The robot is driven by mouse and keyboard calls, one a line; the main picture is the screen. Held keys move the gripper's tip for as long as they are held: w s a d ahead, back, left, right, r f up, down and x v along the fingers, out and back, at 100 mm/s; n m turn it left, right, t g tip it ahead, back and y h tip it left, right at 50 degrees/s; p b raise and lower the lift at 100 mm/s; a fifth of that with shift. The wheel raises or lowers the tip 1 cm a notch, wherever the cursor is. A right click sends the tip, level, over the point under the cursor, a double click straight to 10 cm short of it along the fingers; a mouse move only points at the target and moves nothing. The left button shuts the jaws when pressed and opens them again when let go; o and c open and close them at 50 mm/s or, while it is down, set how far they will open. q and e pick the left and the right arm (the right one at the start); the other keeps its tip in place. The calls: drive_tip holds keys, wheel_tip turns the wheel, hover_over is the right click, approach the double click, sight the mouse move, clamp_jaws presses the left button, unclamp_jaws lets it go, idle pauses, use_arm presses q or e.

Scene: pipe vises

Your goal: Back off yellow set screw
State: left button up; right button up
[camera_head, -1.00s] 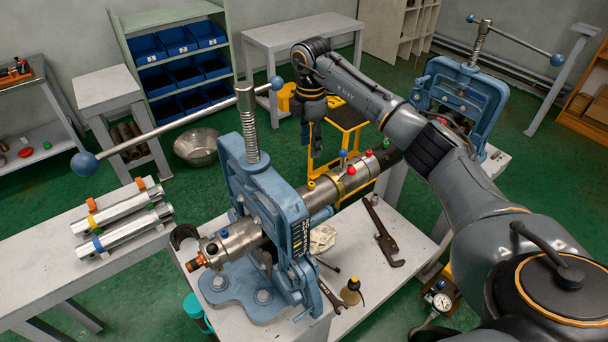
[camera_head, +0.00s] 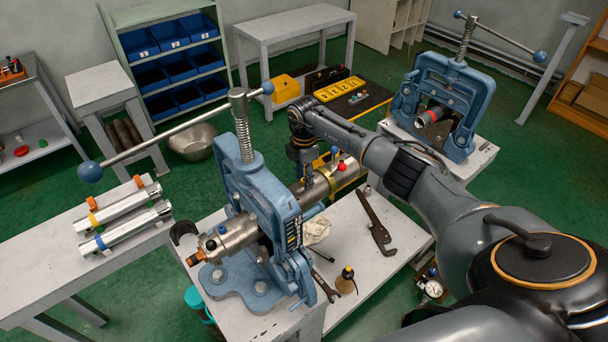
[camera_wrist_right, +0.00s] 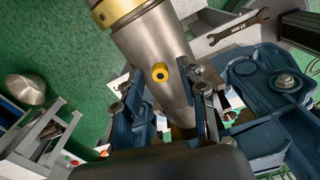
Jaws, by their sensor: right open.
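The yellow set screw (camera_wrist_right: 160,73), a yellow cap with a dark centre, stands on the side of the grey metal pipe (camera_wrist_right: 155,45) in the right wrist view. In the head view the pipe (camera_head: 235,235) lies through the blue near vise (camera_head: 262,200), and my right gripper (camera_head: 303,178) hides the screw. My right gripper is open, pointing down at the pipe just beyond the vise. In the wrist view its fingers (camera_wrist_right: 158,88) stand on either side of the screw's line, apart from it. My left gripper is not in view.
A red screw (camera_head: 341,167) and a blue screw (camera_head: 334,151) stand farther along the pipe. The near vise's long handle (camera_head: 180,129) reaches left. A second blue vise (camera_head: 440,90) stands behind.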

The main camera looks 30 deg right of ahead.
drive_tip(key=c, duration=0.7)
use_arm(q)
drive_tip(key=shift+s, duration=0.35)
use_arm(e)
clamp_jaws()
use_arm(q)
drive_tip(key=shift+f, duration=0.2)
